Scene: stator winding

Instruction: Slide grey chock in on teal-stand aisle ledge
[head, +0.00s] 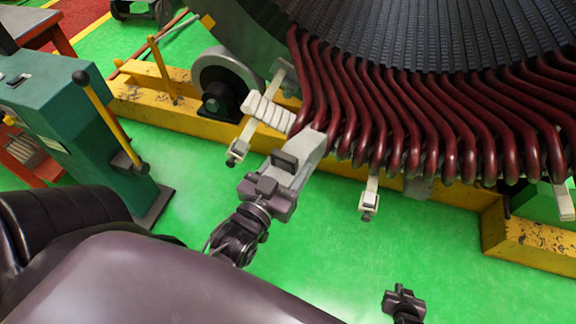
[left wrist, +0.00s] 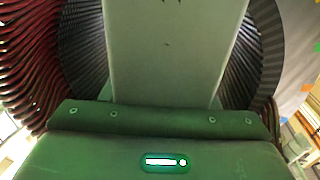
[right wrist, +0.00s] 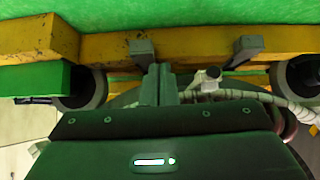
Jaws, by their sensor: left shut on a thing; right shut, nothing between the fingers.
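A grey chock (head: 312,146) is in my left gripper (head: 284,164), just below the left ends of the dark red stator coils (head: 400,120). In the left wrist view the chock (left wrist: 170,50) stretches away from the gripper toward the stator. I cannot tell whether its far end touches anything. The teal stand (head: 60,105) is at the left. Pale bracket arms project below the coils, one left of the chock (head: 238,150) and one right of it (head: 369,200); which one is the named ledge is unclear. My right gripper (head: 401,291) is shut and empty, low over the green floor.
A yellow beam frame (head: 185,122) runs under the stator, with a grey roller (head: 222,70) on it. A white wrapped bundle (head: 268,111) lies close to the chock's upper left. Green floor (head: 330,245) is clear between the grippers. The right wrist view shows the yellow beam (right wrist: 195,45).

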